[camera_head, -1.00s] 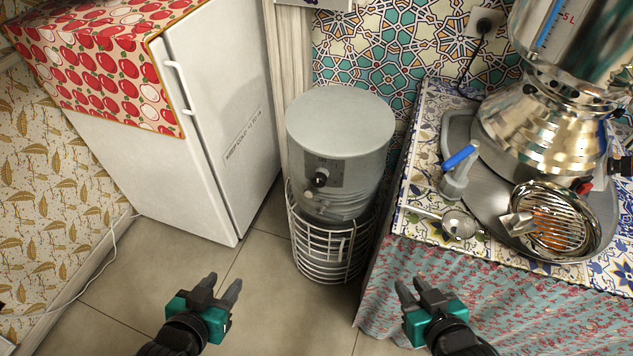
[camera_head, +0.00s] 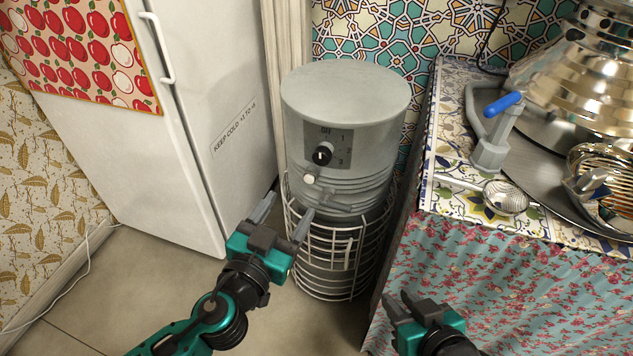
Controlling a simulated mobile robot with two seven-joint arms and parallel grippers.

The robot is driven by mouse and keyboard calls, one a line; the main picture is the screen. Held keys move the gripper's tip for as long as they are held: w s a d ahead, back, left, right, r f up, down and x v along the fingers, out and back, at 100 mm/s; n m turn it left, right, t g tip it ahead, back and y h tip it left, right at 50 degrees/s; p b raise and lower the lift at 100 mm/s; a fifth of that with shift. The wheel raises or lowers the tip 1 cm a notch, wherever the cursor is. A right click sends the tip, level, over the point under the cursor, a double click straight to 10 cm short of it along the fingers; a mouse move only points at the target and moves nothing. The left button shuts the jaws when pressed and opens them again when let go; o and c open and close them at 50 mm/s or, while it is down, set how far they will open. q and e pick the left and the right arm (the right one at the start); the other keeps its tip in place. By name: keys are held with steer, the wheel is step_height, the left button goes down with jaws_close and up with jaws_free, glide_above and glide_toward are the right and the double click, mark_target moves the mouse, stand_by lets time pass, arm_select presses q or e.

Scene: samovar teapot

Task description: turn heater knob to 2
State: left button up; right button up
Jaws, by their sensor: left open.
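The heater (camera_head: 345,110) is a grey cylinder in the middle of the head view. Its black knob (camera_head: 323,153) sits on a dark dial panel (camera_head: 336,138) marked ON, 1, 2 and 3 down the right side. A white mark shows on the knob's face; which number it indicates I cannot tell. My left gripper (camera_head: 284,216) is open and empty, below and to the left of the knob, apart from it. Its fingers point up towards the heater's lower part. My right gripper (camera_head: 397,296) is open and empty, low by the table's cloth.
A wire cage (camera_head: 340,262) surrounds the heater's base. A white fridge (camera_head: 205,110) stands on the left. On the right, a cloth-covered table (camera_head: 500,292) carries a samovar (camera_head: 575,70), a blue-handled tap (camera_head: 492,142) and a strainer (camera_head: 505,197). Floor is clear in front.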

mark_target(320, 159)
arm_select(q)
steer(key=x, duration=1.3)
steer(key=shift+r, duration=0.15)
steer(key=shift+c, duration=0.3)
steer(key=c, duration=1)
